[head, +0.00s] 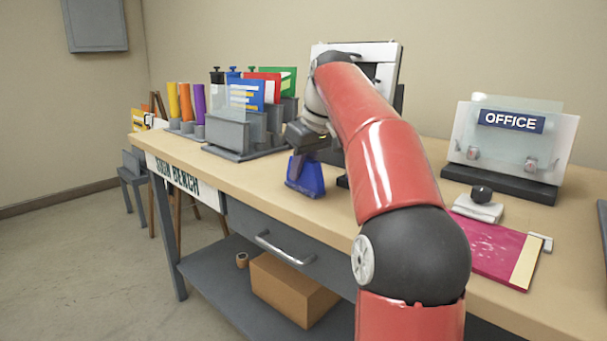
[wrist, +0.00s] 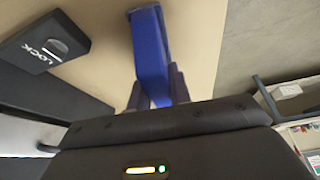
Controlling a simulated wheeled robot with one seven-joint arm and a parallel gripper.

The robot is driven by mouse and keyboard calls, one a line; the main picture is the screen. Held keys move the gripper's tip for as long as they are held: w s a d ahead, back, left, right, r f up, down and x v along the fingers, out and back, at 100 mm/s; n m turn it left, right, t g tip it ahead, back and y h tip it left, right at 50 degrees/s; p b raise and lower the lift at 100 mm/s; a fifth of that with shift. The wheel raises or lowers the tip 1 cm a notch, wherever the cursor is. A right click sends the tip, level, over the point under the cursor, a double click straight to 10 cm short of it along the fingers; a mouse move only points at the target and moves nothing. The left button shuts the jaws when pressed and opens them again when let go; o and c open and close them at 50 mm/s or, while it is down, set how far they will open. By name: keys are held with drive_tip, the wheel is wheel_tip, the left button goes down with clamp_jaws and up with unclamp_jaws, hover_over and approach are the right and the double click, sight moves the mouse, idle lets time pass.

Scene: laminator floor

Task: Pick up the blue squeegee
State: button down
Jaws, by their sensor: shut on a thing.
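The blue squeegee (head: 305,177) is at the front edge of the bench, under my gripper (head: 309,157). In the wrist view the squeegee (wrist: 150,48) stands out as a long blue shape between the two fingers of my gripper (wrist: 159,90). The gripper is shut on it. The fingers cover its near end, and whether its lower edge touches the bench top cannot be told.
The wooden sign bench (head: 262,183) holds a rack (head: 240,137) of coloured sheets at the left. A black LOCK block (wrist: 44,45) is near the squeegee.

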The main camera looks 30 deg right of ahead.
wheel_tip(320, 180, up, 8)
drive_tip(key=p, duration=0.2)
drive_tip(key=shift+f+p, duration=0.2)
drive_tip(key=shift+p, duration=0.2)
drive_tip(key=shift+w+r, duration=0.15)
drive_tip(key=shift+r, duration=0.95)
